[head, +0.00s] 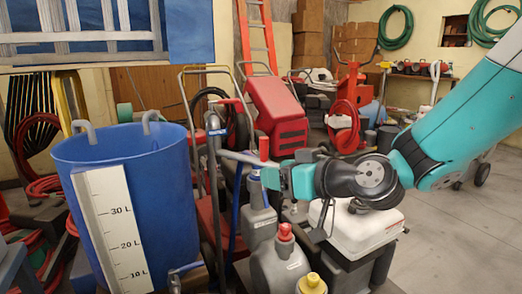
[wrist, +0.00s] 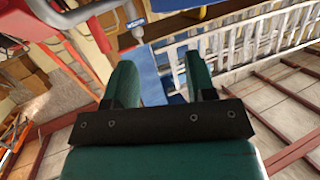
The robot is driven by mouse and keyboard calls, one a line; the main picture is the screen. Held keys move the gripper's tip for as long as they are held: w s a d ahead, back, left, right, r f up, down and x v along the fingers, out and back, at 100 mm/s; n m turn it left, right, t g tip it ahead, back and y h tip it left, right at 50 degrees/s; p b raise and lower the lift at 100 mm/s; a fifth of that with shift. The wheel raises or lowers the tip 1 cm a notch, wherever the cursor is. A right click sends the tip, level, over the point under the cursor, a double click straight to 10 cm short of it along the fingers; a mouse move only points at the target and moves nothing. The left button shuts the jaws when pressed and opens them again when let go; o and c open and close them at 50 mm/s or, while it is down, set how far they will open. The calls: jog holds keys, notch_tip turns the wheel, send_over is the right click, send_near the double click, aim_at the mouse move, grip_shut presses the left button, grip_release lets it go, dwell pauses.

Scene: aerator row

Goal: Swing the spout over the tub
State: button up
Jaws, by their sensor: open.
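The blue tub (head: 150,190) stands at the left of the head view, with a white litre scale on its front. Just right of it a grey standpipe (head: 214,185) rises, and the grey spout (head: 240,157) runs from its top to the right, away from the tub. A red upright piece (head: 264,147) shows near the spout's outer end. My gripper (head: 272,178) is at that end, pointing left; contact cannot be told. In the wrist view my gripper (wrist: 160,70) has its green fingers apart with nothing clearly between them. A grey fitting with a blue collar (wrist: 136,24) lies beyond the fingertips.
Grey jugs, one with a red cap (head: 285,232) and one with a yellow cap (head: 312,284), stand below my gripper. A white-topped box (head: 355,232) is under my arm. A red machine (head: 277,112) stands behind. Open floor (head: 470,230) lies at the right.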

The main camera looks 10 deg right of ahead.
jog(key=w+d+m+t+h, duration=0.2)
jog(key=w+d+t+h, duration=0.15)
jog(key=w+d, duration=0.2)
jog(key=t+p, duration=0.1)
jog(key=p, duration=0.5)
send_over(250, 159)
jog(key=d, duration=0.3)
jog(key=shift+s+f+m, duration=0.15)
jog(key=shift+s+m, duration=0.1)
jog(key=shift+m, duration=0.05)
jog(key=shift+c, duration=0.3)
grip_shut()
